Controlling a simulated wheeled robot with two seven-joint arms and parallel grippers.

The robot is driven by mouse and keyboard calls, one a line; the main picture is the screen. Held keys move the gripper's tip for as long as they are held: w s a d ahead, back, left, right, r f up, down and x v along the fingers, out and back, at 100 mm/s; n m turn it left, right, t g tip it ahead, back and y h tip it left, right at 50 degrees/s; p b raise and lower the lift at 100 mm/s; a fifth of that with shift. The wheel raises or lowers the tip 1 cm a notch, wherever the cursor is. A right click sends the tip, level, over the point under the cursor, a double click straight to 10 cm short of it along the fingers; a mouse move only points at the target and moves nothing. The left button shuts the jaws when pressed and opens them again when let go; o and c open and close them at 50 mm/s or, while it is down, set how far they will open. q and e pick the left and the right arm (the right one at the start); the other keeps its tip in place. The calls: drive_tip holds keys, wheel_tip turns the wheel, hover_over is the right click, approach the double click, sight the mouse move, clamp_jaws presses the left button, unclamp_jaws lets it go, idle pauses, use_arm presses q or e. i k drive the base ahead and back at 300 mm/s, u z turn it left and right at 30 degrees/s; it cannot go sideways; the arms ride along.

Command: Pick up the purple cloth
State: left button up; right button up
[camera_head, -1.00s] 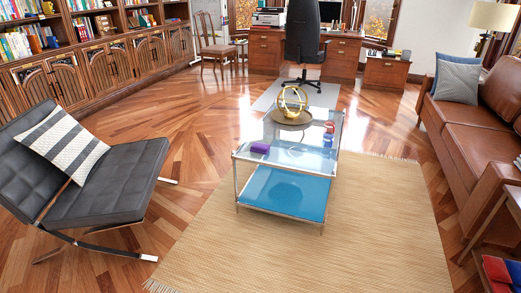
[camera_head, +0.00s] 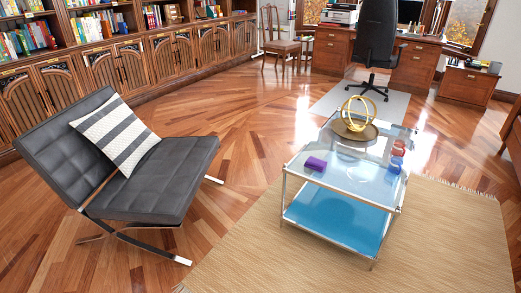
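A small folded purple cloth (camera_head: 316,163) lies on the near left part of the glass top of a coffee table (camera_head: 345,178). The table has metal legs and a blue lower shelf. Neither of my grippers shows in the head view, so I cannot see their state. The table stands ahead of me, a little right of the picture's middle.
A gold ring ornament (camera_head: 358,113) and small red and blue items (camera_head: 396,160) share the tabletop. A black lounge chair (camera_head: 140,180) with a striped pillow stands left. Bare wood floor (camera_head: 240,150) lies between chair and table. A beige rug (camera_head: 440,240) lies under the table.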

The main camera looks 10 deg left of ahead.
sight(316, 164)
drive_tip(key=u, duration=0.5)
drive_tip(key=i, duration=1.85)
drive_tip(key=z, duration=1.05)
drive_tip(key=i, duration=1.05)
drive_tip(key=z, duration=0.85)
